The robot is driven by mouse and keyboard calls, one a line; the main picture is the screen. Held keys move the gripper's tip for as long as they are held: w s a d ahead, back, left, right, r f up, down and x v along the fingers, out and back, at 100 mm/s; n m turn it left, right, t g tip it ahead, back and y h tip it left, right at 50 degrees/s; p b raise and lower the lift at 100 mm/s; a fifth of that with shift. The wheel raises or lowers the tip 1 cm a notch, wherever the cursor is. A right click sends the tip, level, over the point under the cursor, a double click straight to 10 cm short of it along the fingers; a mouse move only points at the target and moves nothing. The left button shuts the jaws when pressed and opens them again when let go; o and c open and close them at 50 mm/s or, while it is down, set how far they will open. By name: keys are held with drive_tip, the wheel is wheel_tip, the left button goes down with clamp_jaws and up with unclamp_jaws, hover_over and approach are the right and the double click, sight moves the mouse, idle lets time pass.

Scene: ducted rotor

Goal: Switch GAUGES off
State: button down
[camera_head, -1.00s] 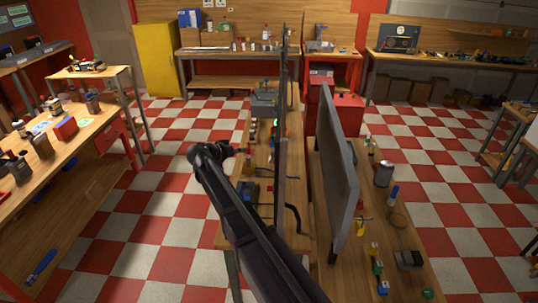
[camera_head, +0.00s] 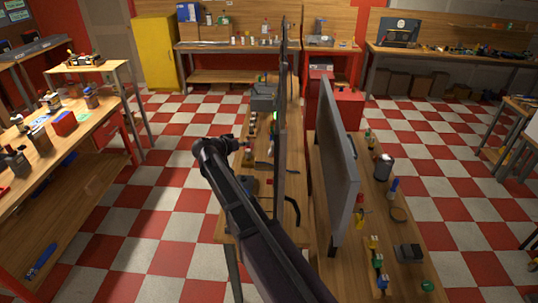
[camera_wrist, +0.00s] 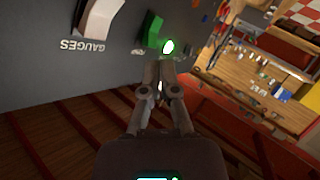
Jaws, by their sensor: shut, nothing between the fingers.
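In the wrist view, a dark panel (camera_wrist: 40,85) carries the word GAUGES (camera_wrist: 83,46), which appears upside down. A large pale switch lever (camera_wrist: 99,16) stands out from the panel beside that label, partly cut off by the top edge. A green switch (camera_wrist: 152,28) sits to its right, with a lit green lamp (camera_wrist: 168,47) close by. My gripper (camera_wrist: 160,84) is shut and empty, its tips just below the lamp in the picture and to the right of the GAUGES label. In the head view, my gripper (camera_head: 238,144) is left of the panel, seen edge-on (camera_head: 280,140).
The panel stands on a wooden bench (camera_head: 262,110) with small parts and cables. A second grey panel (camera_head: 337,160) stands to its right. A cluttered workbench (camera_head: 85,140) is at left. Checkered floor between the benches is free.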

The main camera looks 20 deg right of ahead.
drive_tip(key=s+d+f+b, duration=0.1)
drive_tip(key=d+f+b, duration=0.1)
drive_tip(key=d, duration=0.3)
drive_tip(key=shift+s+d+f, duration=0.15)
drive_tip(key=shift+s+f, duration=0.15)
drive_tip(key=shift+s, duration=0.05)
drive_tip(key=shift+s+d+f+b, duration=0.15)
drive_tip(key=shift+d+f+b, duration=0.1)
drive_tip(key=shift+d, duration=0.15)
drive_tip(key=shift+s+d+f+b, duration=0.1)
drive_tip(key=shift+d+b, duration=0.15)
drive_tip(key=shift+d, duration=0.1)
idle(2.5)
drive_tip(key=shift+w+a+r, duration=0.1)
drive_tip(key=shift+a, duration=0.05)
drive_tip(key=shift+w+a+r+p, duration=0.15)
drive_tip(key=shift+a+r+p, duration=0.2)
drive_tip(key=shift+a, duration=0.25)
drive_tip(key=shift+a, duration=0.1)
idle(0.4)
drive_tip(key=a, duration=0.1)
drive_tip(key=w+a+r+p, duration=0.1)
drive_tip(key=a+r+p, duration=0.1)
drive_tip(key=a, duration=0.1)
drive_tip(key=shift+w+a, duration=0.1)
drive_tip(key=shift+w, duration=0.15)
drive_tip(key=shift+s+f, duration=0.1)
idle(0.6)
